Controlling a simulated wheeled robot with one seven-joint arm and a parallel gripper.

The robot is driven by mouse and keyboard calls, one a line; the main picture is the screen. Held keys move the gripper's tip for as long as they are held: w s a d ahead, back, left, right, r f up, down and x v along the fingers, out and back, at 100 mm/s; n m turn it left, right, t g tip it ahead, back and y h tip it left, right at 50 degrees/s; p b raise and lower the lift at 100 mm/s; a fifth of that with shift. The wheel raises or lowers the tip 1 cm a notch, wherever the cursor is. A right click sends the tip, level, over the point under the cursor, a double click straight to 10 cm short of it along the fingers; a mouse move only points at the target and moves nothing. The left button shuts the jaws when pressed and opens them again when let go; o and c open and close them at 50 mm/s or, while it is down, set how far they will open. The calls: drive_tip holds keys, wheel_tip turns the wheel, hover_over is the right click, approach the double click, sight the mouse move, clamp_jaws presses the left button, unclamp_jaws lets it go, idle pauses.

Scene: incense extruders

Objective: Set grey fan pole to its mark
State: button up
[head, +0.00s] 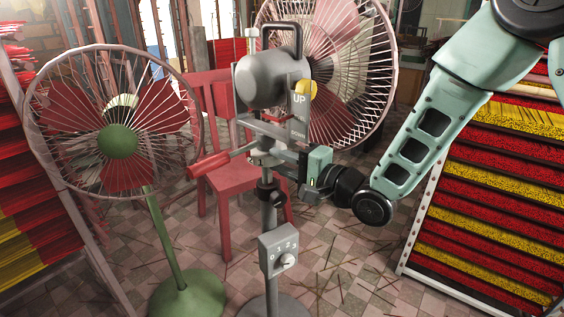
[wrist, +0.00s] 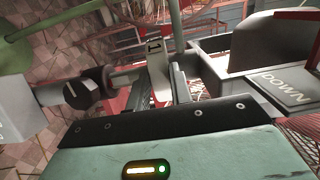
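The grey fan (head: 270,80) stands upright in the middle of the head view, its pink-and-white bladed cage facing away to the right. Its grey pole (head: 271,225) runs down to a round base, with a black collar and a clamp below the head. A sign with "UP" (head: 299,98) and "DOWN" hangs beside the pole; "DOWN" (wrist: 285,88) also shows in the wrist view. A white tag reading "1" (wrist: 157,66) is near the pole in the wrist view. My gripper (head: 290,160) is at the clamp height, close against the right side of the pole; its fingertips are partly hidden.
A green fan (head: 119,141) stands at left, in front of a red chair (head: 236,185). A switch box (head: 279,249) sits low on the grey pole. Incense racks (head: 490,190) fill the right side.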

sight(294, 125)
wheel_tip(294, 125, up, 9)
drive_tip(key=p, duration=0.7)
drive_tip(key=shift+r, duration=0.15)
clamp_jaws()
drive_tip(key=o, duration=0.9)
unclamp_jaws()
